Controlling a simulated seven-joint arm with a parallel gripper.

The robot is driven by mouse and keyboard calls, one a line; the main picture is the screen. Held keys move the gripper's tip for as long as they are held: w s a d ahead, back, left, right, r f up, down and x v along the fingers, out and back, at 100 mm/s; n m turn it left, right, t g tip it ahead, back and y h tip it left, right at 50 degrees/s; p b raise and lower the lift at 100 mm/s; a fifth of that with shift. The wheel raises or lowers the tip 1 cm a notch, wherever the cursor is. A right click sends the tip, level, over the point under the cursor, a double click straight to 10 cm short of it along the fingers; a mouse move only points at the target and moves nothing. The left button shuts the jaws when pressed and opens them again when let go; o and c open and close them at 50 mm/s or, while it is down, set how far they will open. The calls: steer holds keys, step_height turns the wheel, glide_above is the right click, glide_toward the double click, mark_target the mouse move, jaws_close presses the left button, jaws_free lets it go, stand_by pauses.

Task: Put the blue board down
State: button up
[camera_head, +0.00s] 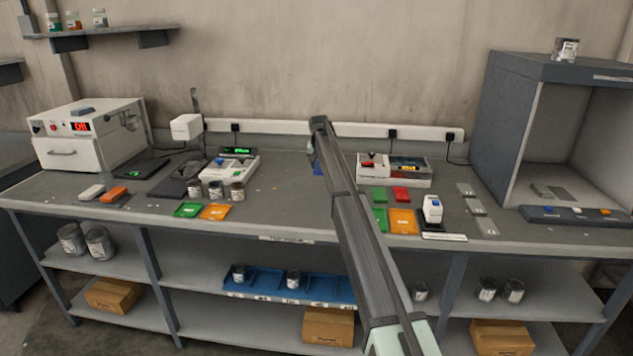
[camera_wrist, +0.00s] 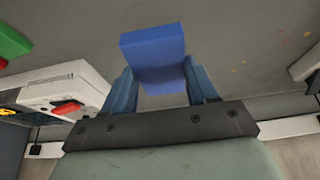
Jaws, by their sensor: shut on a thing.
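The blue board (camera_wrist: 153,50) is a small flat blue slab. In the wrist view it sits between the two blue fingers of my gripper (camera_wrist: 160,75), which is shut on it. The grey bench top lies beyond it; I cannot tell how large the gap is, or whether they touch. In the head view my arm hides the gripper and most of the board; only a small blue patch (camera_head: 318,168) shows at the arm's left edge, over the middle of the bench.
The grey bench (camera_head: 290,205) has clear room in its middle, left of my arm. Green (camera_head: 188,210) and orange (camera_head: 215,212) boards lie to the left, near jars (camera_head: 237,190). A white device (camera_head: 395,172) with more boards in front stands right of the arm. A power strip (camera_head: 270,127) runs behind.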

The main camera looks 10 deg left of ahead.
mark_target(321, 186)
steer(key=shift+f, duration=3.6)
steer(key=shift+f, duration=0.1)
steer(key=o, duration=1.1)
steer(key=shift+o, duration=0.2)
steer(key=v, duration=1.1)
steer(key=shift+r, duration=0.3)
steer(key=shift+o, duration=0.5)
steer(key=shift+s+r, duration=0.15)
steer(key=shift+r, duration=0.15)
